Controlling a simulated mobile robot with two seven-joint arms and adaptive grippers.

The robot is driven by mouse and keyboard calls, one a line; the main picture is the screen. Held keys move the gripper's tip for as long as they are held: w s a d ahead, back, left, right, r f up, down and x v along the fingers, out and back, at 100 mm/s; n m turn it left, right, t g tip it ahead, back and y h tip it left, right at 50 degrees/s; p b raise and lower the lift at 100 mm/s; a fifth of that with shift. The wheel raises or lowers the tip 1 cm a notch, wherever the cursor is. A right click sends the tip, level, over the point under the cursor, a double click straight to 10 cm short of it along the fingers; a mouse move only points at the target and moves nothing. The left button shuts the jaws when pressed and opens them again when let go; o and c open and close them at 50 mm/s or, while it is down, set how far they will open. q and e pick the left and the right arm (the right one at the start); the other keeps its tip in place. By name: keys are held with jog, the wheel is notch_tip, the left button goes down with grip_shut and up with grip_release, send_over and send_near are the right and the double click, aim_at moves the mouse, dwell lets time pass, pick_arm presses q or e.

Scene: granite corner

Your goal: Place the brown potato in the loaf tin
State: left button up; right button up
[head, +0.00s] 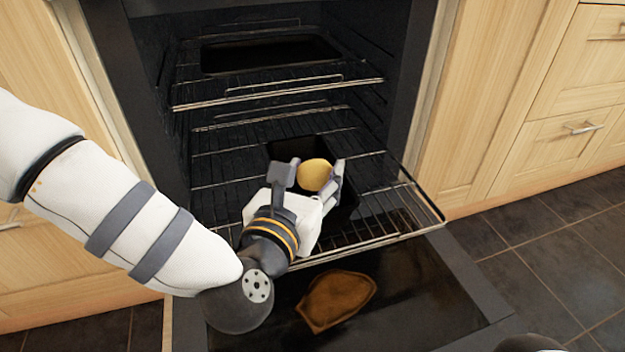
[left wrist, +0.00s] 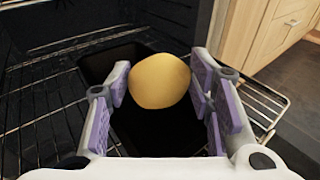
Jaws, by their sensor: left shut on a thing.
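The potato (head: 315,175) is a smooth, yellow-tan oval. My left gripper (head: 317,166) is shut on it, with one purple-padded finger on each side. The left wrist view shows the potato (left wrist: 159,80) held between the fingertips (left wrist: 160,76). The loaf tin (head: 292,150) is a dark, deep rectangular pan on the pulled-out lower oven rack. The potato is over the tin's opening; its exact height is hard to tell. In the left wrist view the dark tin (left wrist: 150,135) shows behind and below the potato. The gripper hides part of the tin. My right gripper is not in view.
The wire rack (head: 400,208) extends out of the oven above the open door (head: 420,300). A brown, irregular flat patch or piece (head: 336,299) is on the door. An upper rack (head: 280,95) carries a dark tray (head: 270,53). Wooden cabinets flank the oven.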

pick_arm(q)
jog(key=shift+r, duration=0.2)
jog(key=shift+f, duration=0.65)
jog(key=o, duration=1.2)
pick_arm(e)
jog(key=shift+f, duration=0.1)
pick_arm(q)
jog(key=shift+r, duration=0.1)
jog(key=s+r, duration=0.1)
jog(key=s+a+r+p, duration=0.1)
jog(key=s, duration=0.1)
jog(key=shift+p, duration=0.3)
jog(key=p, duration=0.2)
send_near(312, 173)
jog(key=shift+s+a+f, duration=0.1)
jog(key=shift+s+a, duration=0.05)
jog(key=shift+s, duration=0.3)
jog(key=shift+s+a, duration=0.2)
jog(key=shift+s, duration=0.2)
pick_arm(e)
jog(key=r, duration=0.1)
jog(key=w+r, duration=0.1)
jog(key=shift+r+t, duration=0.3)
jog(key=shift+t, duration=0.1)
